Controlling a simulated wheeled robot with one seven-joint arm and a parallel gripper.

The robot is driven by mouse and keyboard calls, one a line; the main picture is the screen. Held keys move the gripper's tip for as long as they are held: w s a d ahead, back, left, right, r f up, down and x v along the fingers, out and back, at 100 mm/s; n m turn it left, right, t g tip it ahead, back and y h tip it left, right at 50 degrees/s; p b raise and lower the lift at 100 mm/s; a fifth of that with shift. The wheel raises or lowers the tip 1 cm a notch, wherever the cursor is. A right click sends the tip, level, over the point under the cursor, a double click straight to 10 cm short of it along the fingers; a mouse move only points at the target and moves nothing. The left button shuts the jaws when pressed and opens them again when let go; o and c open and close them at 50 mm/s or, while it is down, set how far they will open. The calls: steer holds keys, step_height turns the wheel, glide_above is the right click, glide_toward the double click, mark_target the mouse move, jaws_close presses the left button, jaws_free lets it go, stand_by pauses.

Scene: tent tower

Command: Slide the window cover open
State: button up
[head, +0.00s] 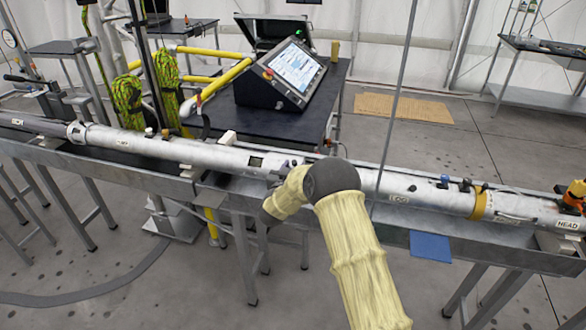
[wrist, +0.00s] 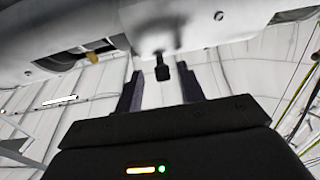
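A long grey metal tube (head: 215,154) lies along a trough. It has a small dark window opening (head: 255,161) just left of my gripper (head: 287,166). In the wrist view the tube (wrist: 230,25) fills the top, with an opening (wrist: 88,57) showing yellowish material inside. A small dark knob (wrist: 162,72) sticks out from the tube on a short stem; whether it belongs to the window cover is not clear. My gripper (wrist: 160,90) is open, with one finger on each side of the knob and visible gaps. My arm hides part of the tube in the head view.
The metal trough (head: 195,188) runs beneath the tube on legs. Behind stand a dark table with a control console (head: 290,72) and yellow pipes (head: 220,85). A blue cloth (head: 430,246) hangs at the trough's front edge. The floor in front is mostly clear.

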steer(key=shift+s, duration=0.1)
steer(key=b+v, duration=0.3)
steer(key=v, duration=1.4)
steer(key=shift+b, duration=0.3)
steer(key=shift+s+r, duration=0.1)
steer(key=s+d+r+n+g+y+p, duration=0.2)
steer(key=d+r+n+g+y, duration=0.15)
steer(key=d+g+y, duration=0.2)
steer(key=s+d+g+p, duration=0.1)
steer(key=s+d+g, duration=0.3)
steer(key=s+d, duration=0.3)
steer(key=s+d+g+p, duration=0.1)
steer(key=s+d+g, duration=0.4)
steer(key=s, duration=1.1)
steer(key=d+r, duration=0.1)
steer(key=d, duration=0.2)
steer(key=shift+p, duration=0.4)
